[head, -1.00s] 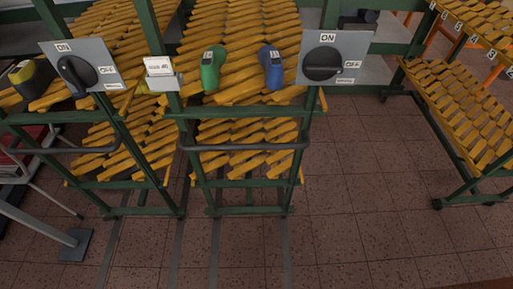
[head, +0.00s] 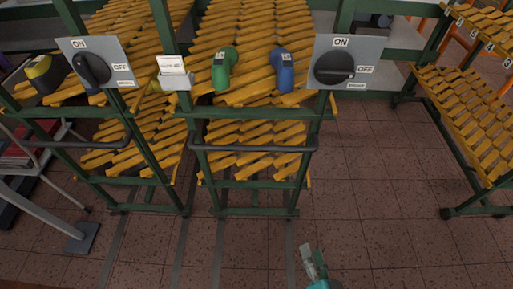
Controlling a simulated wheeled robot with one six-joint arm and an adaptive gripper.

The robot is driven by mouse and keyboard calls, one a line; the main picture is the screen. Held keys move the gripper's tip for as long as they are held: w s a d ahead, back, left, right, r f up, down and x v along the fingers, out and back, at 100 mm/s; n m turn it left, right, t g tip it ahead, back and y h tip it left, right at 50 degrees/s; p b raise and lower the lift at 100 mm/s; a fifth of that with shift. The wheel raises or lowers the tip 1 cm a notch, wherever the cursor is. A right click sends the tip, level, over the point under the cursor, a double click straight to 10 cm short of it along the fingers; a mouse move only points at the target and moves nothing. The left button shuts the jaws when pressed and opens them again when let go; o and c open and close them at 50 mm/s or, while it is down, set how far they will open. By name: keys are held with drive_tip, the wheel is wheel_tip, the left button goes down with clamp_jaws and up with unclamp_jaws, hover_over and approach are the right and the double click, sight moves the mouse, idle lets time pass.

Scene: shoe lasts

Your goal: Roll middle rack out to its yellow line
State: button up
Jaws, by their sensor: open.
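The middle rack (head: 214,182) is a green metal frame with slanted rows of yellow shoe lasts. A dark grey handle bar (head: 252,148) runs across its front. A green last (head: 222,68) and a blue last (head: 283,70) stand out on its upper tier. My gripper (head: 312,262), grey with a teal part, shows at the bottom edge, in front of and below the rack, apart from the handle. It is open, with no object visible in it; part of it is cut off by the frame. No yellow floor line is visible.
A similar rack (head: 70,144) stands to the left and a wheeled rack (head: 470,125) to the right. Switch panels (head: 96,64) and (head: 343,63) flank the middle rack. Dark rails (head: 218,250) run along the tiled floor. A grey-legged stand (head: 82,237) is at lower left.

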drive_tip(key=w+a+r+m+y, duration=0.1)
drive_tip(key=w+a+m+y, duration=0.3)
drive_tip(key=w, duration=0.8)
drive_tip(key=m, duration=0.3)
approach(253, 148)
drive_tip(key=x, duration=0.7)
drive_tip(key=f+x, duration=0.1)
drive_tip(key=x, duration=0.3)
drive_tip(key=shift+d, duration=0.25)
drive_tip(key=shift+r, duration=0.1)
drive_tip(key=shift+c, duration=0.2)
clamp_jaws()
drive_tip(key=shift+s+n, duration=0.1)
drive_tip(key=shift+n, duration=0.2)
